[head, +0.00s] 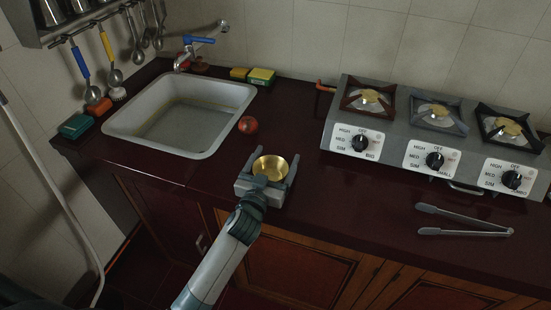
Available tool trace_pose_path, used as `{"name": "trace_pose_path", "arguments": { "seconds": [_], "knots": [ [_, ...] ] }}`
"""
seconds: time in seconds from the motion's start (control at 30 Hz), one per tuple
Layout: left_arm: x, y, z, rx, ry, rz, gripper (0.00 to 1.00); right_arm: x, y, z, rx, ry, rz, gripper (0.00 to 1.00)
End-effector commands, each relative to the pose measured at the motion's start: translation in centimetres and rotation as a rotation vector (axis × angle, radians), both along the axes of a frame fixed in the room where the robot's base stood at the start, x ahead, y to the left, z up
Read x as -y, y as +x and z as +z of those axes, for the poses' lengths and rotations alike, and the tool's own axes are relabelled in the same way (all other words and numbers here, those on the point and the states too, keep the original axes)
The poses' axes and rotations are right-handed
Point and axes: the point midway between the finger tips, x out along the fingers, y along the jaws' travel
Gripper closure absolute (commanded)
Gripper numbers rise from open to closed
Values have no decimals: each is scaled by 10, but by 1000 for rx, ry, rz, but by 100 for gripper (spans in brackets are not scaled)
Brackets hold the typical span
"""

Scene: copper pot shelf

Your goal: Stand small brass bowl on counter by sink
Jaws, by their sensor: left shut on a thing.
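The small brass bowl (270,165) is between the fingers of my left gripper (272,175), over the front part of the dark red counter (310,190). The bowl looks upright, with its open side facing up. My left gripper is shut on it, and its arm comes up from below the counter's front edge. I cannot tell whether the bowl touches the counter. The grey sink (225,142) is to the left of and behind the bowl. My right gripper is not in view.
A red round thing (248,125) lies at the sink's right edge, behind the bowl. A three-burner stove (400,140) stands to the right, with metal tongs (465,222) in front. Sponges (262,76) lie behind the sink. The counter between bowl and stove is clear.

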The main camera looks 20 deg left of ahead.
Motion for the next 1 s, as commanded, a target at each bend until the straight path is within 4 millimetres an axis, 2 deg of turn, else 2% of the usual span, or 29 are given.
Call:
{"name": "trace_pose_path", "arguments": {
  "seconds": [0.27, 0.3, 0.33, 0.37, 0.67, 0.83, 0.9, 1.0],
  "knots": [
    [0, 0, -3, 0, 0, 0, 46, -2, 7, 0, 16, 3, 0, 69],
    [0, 0, -2, 0, 0, 0, 10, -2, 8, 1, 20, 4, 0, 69],
    [0, 0, -2, 0, 0, 0, 3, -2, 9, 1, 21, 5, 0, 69],
    [0, 0, -2, 0, 0, 0, 1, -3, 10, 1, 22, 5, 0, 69],
    [0, 0, -2, 0, 0, 0, 1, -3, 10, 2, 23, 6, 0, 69],
    [0, 0, 2, 1, 0, 0, 1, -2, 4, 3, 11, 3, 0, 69],
    [0, -7, -2, -1, 0, 0, 1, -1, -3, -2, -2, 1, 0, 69],
    [-1, -20, -2, -1, 0, 0, 1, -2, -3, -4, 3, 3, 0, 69]
  ]
}}
